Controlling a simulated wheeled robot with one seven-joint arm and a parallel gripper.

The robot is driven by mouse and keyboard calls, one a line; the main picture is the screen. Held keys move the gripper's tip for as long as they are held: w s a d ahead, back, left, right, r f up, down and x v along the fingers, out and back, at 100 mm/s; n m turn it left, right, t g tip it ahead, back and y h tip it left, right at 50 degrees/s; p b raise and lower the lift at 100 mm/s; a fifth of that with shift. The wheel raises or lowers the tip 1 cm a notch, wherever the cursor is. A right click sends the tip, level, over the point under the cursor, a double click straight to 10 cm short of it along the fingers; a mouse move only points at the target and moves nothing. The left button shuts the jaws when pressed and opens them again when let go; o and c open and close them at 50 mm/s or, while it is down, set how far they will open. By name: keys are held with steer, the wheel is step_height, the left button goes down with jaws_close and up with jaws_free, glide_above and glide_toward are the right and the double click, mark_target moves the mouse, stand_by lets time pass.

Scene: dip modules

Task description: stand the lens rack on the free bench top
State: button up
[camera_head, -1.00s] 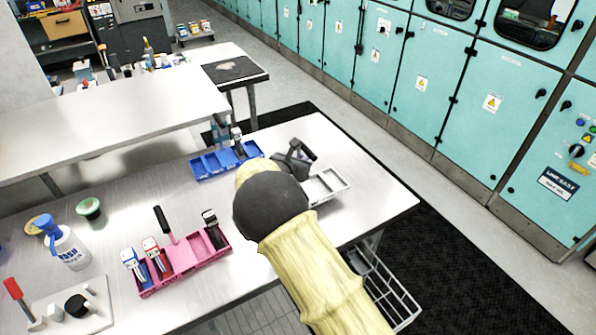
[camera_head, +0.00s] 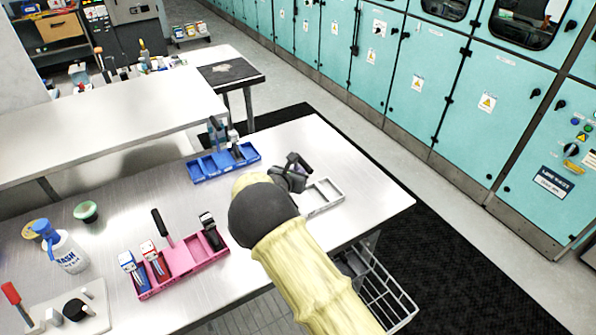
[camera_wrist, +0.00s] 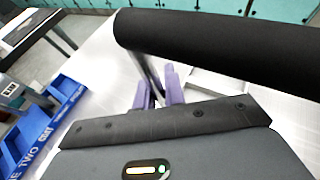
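The lens rack (camera_head: 336,204), which I take to be the pale grey open frame with compartments, is level over the right part of the metal bench top (camera_head: 352,165). Its left end is hidden behind my gripper (camera_head: 300,187). In the wrist view my gripper's purple fingers (camera_wrist: 159,90) are close together, and the pale rack (camera_wrist: 207,82) shows just past them. The fingers appear shut on the rack's near wall; the grip itself is partly hidden. I cannot tell whether the rack's underside touches the bench.
A blue rack (camera_head: 199,173) with lettering stands left of my gripper. A pink rack (camera_head: 181,260) holding several modules is nearer. A wash bottle (camera_head: 66,250), a green-topped pot (camera_head: 86,211) and a white board (camera_head: 88,316) are at left. Bare bench surrounds the lens rack's right side.

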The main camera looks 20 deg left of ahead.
steer(key=o, duration=0.4)
steer(key=shift+s+r, duration=0.1)
steer(key=shift+r, duration=0.05)
steer(key=b+v, duration=0.2)
steer(key=v, duration=1)
stand_by(0.3)
